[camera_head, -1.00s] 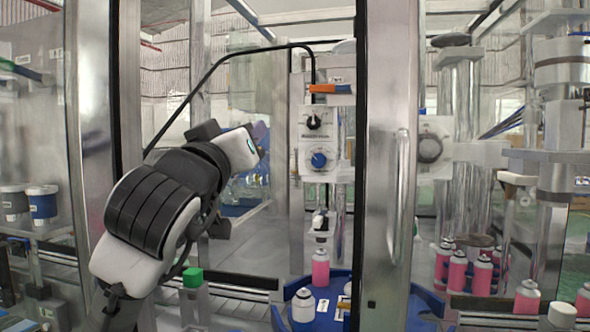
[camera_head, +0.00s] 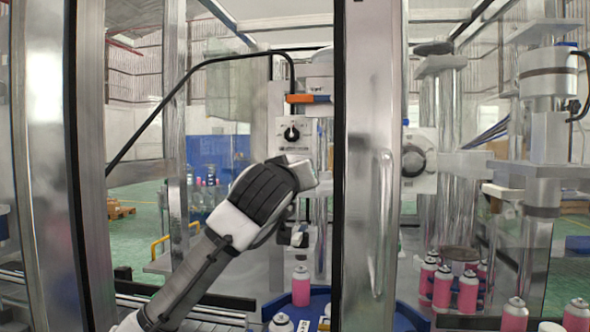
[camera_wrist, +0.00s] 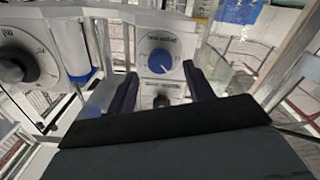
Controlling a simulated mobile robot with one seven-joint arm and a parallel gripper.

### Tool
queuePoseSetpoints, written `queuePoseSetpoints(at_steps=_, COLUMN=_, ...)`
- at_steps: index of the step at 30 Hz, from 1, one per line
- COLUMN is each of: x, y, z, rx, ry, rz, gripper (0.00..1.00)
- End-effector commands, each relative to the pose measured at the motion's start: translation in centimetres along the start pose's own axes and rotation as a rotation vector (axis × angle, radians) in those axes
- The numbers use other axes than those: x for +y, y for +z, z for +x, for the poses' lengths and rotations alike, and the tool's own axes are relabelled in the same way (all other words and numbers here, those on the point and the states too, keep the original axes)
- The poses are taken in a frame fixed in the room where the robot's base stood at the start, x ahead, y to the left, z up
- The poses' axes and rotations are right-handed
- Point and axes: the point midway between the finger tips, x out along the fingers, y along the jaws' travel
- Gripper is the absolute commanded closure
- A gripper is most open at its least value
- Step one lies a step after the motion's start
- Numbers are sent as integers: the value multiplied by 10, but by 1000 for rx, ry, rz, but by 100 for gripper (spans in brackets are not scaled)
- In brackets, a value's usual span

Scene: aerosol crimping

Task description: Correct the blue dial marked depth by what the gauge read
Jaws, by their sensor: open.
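The blue dial (camera_wrist: 161,64) sits on a white plate with scale marks, and its white pointer line runs toward the lower right in the wrist view. The lettering on the plate is too small to read. My gripper (camera_wrist: 159,72) is open and empty, with one dark finger on each side of the dial in the picture. I cannot tell how far the fingertips are from it. In the head view my arm (camera_head: 258,205) covers the blue dial and the gripper's fingers. I see no readable gauge value.
A black dial (camera_head: 291,134) is on the panel above my wrist; it also shows in the wrist view (camera_wrist: 162,101). A large grey dial (camera_head: 413,160) is to the right, beyond a metal door post (camera_head: 371,220). Pink cans (camera_head: 468,291) stand low at right.

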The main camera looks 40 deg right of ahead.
Motion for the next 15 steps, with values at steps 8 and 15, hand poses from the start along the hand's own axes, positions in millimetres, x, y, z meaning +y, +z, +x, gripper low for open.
queuePoseSetpoints(at_steps=8, x=0, y=-1, z=27, rx=0, ry=-1, rz=0, gripper=48)
queuePoseSetpoints(at_steps=15, x=0, y=0, z=29, rx=1, ry=0, rz=0, gripper=48)
